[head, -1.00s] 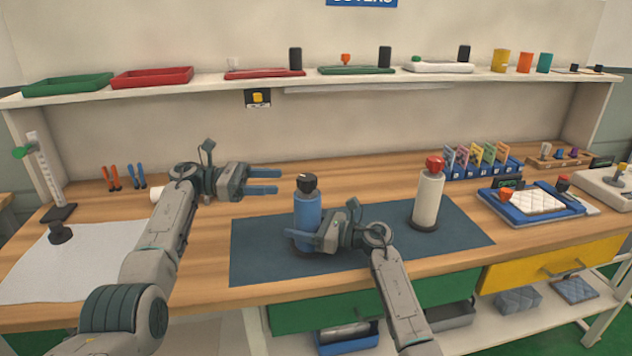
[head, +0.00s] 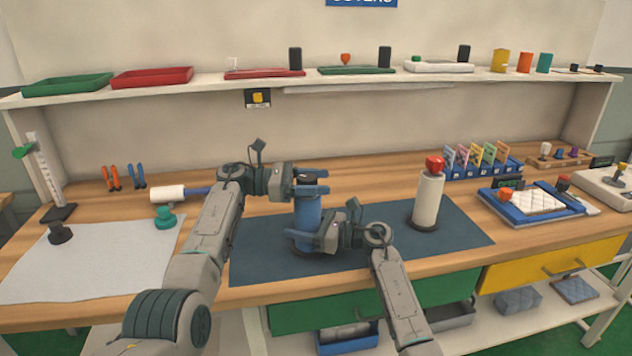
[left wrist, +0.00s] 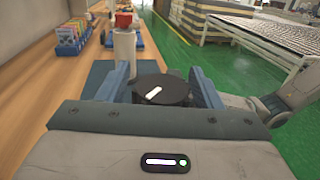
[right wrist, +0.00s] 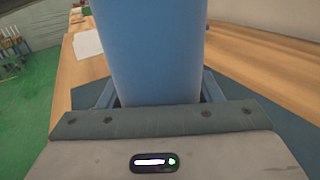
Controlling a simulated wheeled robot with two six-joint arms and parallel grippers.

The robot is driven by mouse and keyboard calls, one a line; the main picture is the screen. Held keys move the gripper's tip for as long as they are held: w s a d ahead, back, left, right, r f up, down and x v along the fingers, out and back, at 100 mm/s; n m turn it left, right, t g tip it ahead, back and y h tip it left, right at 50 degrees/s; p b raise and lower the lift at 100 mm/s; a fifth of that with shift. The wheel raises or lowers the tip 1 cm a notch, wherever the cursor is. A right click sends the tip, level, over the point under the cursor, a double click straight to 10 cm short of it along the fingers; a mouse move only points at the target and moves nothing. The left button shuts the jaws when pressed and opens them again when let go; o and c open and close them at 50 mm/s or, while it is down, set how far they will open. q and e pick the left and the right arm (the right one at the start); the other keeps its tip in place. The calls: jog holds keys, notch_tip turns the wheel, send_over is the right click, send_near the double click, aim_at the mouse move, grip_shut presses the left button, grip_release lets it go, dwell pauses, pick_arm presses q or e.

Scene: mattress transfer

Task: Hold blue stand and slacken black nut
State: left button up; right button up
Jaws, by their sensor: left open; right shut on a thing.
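The blue stand (head: 308,212) stands upright on the dark blue mat; it also fills the middle of the right wrist view (right wrist: 150,45). My right gripper (head: 305,240) is shut on its lower body. The black nut (left wrist: 161,90) sits on top of the stand, with a white mark on its upper face. My left gripper (head: 318,183) is open at nut height, with its fingers on either side of the nut. In the left wrist view a gap shows between the nut and each finger (left wrist: 166,92). In the head view the fingers partly hide the nut.
A white stand (head: 428,200) with a red nut (head: 434,163) stands to the right on the mat (head: 265,262). A teal knob (head: 165,217) and a black knob (head: 60,233) are on the white cloth at left. A white roller (head: 168,194) lies behind.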

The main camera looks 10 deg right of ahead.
pick_arm(q)
jog(key=c, duration=1)
jog(key=shift+t, duration=0.3)
jog(key=shift+w+n+t, duration=0.1)
jog(key=shift+n+t, duration=0.2)
jog(key=shift+n, duration=0.1)
jog(key=shift+w+n+t, duration=0.2)
jog(key=shift+n+t, duration=0.8)
jog(key=shift+t, duration=0.55)
jog(key=shift+w+n+t, duration=0.15)
jog(key=shift+n+t, duration=0.85)
jog(key=shift+t, duration=0.55)
jog(key=o, duration=1)
jog(key=s+a, duration=0.2)
jog(key=a, duration=1)
